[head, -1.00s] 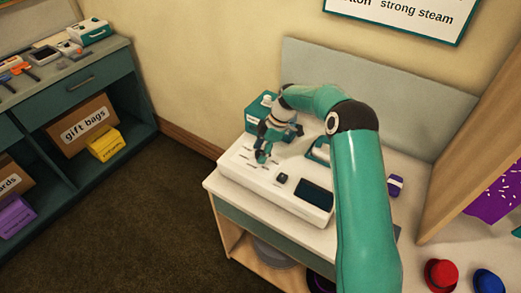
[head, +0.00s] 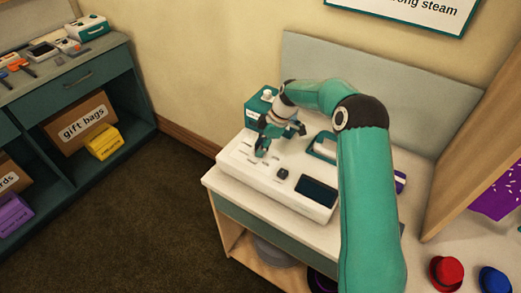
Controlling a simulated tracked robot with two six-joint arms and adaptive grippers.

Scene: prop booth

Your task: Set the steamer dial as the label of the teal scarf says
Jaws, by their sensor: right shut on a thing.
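The white steamer (head: 262,183) stands on a light-topped stand, with a dark screen (head: 317,190) and a small dark knob (head: 282,174) on its top. My right gripper (head: 262,153) points down at the steamer's left part, among small printed marks. It is shut on what appears to be the steamer dial, which its fingers hide, so the dial's setting cannot be read. The teal scarf and its label cannot be made out. My left gripper is out of view.
A teal box (head: 256,106) stands behind the gripper, and a teal-and-white handled piece (head: 322,146) is to its right. A wall sign (head: 415,12) is cut off; "steam" shows. Red (head: 446,272) and blue (head: 493,280) hats lie at lower right. Dark carpet is clear on the left.

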